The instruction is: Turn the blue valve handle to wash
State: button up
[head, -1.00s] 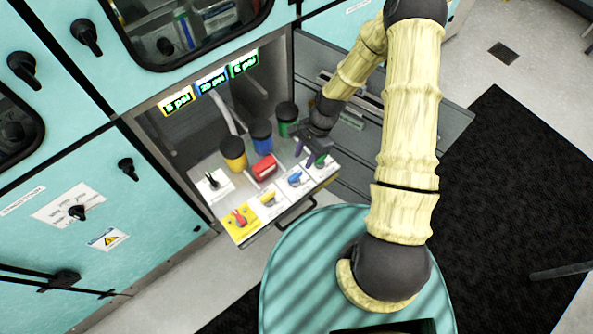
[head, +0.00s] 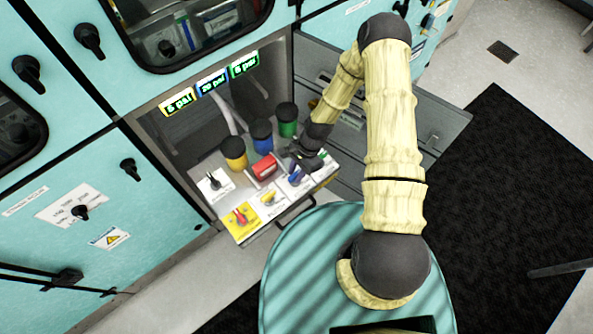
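The blue valve handle (head: 294,178) is a small lever on a white labelled plate at the front right of the valve panel. It is partly hidden by my gripper, so its exact angle is hard to read. My gripper (head: 305,164) is dark and sits low at the panel, right at the blue handle's upper right side. Its fingers are small and dark in the head view; I cannot tell whether they touch or enclose the handle.
A red box (head: 263,168) and yellow, blue and green capped cylinders (head: 233,152) stand behind. Three psi displays (head: 212,82) hang at the back. An open drawer (head: 440,115) is at right.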

grip_shut()
jog(key=shift+n+b, duration=0.3)
jog(key=shift+n, duration=0.2)
jog(key=n+g+h+b, duration=0.1)
jog(key=n, duration=0.1)
jog(key=shift+w+a+n, duration=0.1)
jog(key=shift+a+n, duration=0.05)
jog(key=shift+n, duration=0.25)
jog(key=n+h+b, duration=0.1)
jog(key=n+b, duration=0.1)
jog(key=n, duration=0.2)
jog(key=shift+a+g, duration=0.15)
jog(key=shift+g, duration=0.25)
jog(key=n+h+b, duration=0.1)
jog(key=n, duration=0.2)
jog(key=n+h, duration=0.1)
jog(key=n, duration=0.2)
jog(key=shift+a+h+b, duration=0.1)
jog(key=shift+h+b, duration=0.2)
jog(key=shift+b, duration=0.05)
jog(key=n+h+b, duration=0.1)
jog(key=n, duration=0.3)
jog(key=shift+a+t, duration=0.1)
jog(key=shift+t, duration=0.2)
jog(key=shift+h, duration=0.3)
